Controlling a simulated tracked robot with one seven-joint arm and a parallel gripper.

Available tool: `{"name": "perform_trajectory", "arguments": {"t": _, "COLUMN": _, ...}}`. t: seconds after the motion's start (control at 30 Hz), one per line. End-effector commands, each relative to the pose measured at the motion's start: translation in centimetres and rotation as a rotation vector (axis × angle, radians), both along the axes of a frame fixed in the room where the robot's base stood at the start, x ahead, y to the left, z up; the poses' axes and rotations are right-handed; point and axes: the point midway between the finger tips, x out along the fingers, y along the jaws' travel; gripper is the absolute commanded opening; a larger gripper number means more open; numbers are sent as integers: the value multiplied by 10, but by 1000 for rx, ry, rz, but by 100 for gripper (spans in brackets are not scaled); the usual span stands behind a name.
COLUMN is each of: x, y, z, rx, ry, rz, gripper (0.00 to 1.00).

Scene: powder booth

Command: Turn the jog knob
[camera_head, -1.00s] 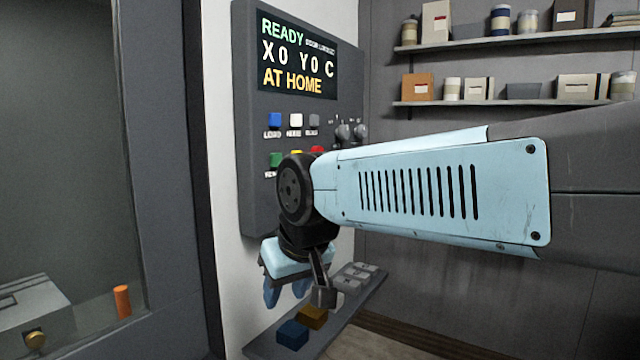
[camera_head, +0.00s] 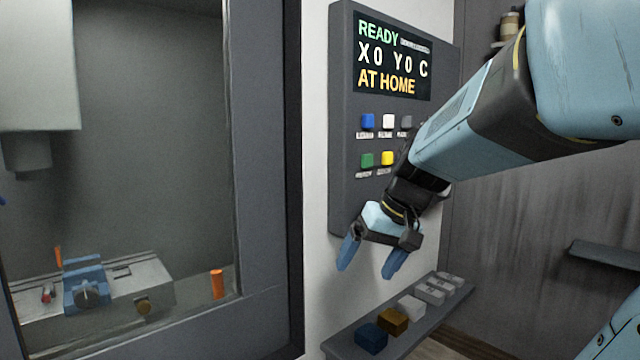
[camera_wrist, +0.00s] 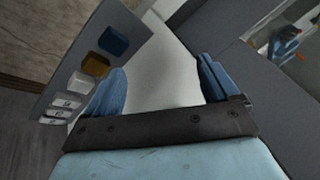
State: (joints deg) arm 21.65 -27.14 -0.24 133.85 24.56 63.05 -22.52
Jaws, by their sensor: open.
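The grey control panel (camera_head: 348,195) hangs on the white wall in the head view, its screen (camera_head: 394,60) reading READY, X0 Y0 and AT HOME. Blue, white, grey, green and yellow buttons show below the screen. No jog knob is visible now; my arm covers the right part of the panel, where two dark knobs showed earlier. My gripper (camera_head: 368,266) is open and empty, fingers pointing down, in front of the panel's lower edge and above the shelf. In the wrist view its two blue fingers (camera_wrist: 163,75) stand apart with only white wall between them.
A narrow grey shelf (camera_head: 345,342) below the panel holds a blue block (camera_head: 371,338), a brown block (camera_head: 393,320) and several pale blocks. At left, behind the booth's dark frame (camera_head: 270,180), are a blue vise (camera_head: 86,285) and an orange cylinder (camera_head: 217,284).

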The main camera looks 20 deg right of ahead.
Motion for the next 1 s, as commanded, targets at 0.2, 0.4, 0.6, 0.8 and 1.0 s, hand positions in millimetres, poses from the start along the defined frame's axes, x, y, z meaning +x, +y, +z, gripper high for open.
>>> {"name": "perform_trajectory", "arguments": {"t": 0.2, "x": 41, "y": -50, "z": 13, "rx": 199, "ry": -50, "rz": -33, "gripper": 88}}
{"name": "perform_trajectory", "arguments": {"t": 0.4, "x": 73, "y": -106, "z": 27, "rx": 347, "ry": -184, "rz": -42, "gripper": 88}}
{"name": "perform_trajectory", "arguments": {"t": 0.6, "x": 96, "y": -182, "z": 43, "rx": 452, "ry": -396, "rz": -52, "gripper": 88}}
{"name": "perform_trajectory", "arguments": {"t": 0.8, "x": 99, "y": -283, "z": 58, "rx": 485, "ry": -696, "rz": -78, "gripper": 88}}
{"name": "perform_trajectory", "arguments": {"t": 1.0, "x": 80, "y": -366, "z": 67, "rx": 438, "ry": -955, "rz": -108, "gripper": 88}}
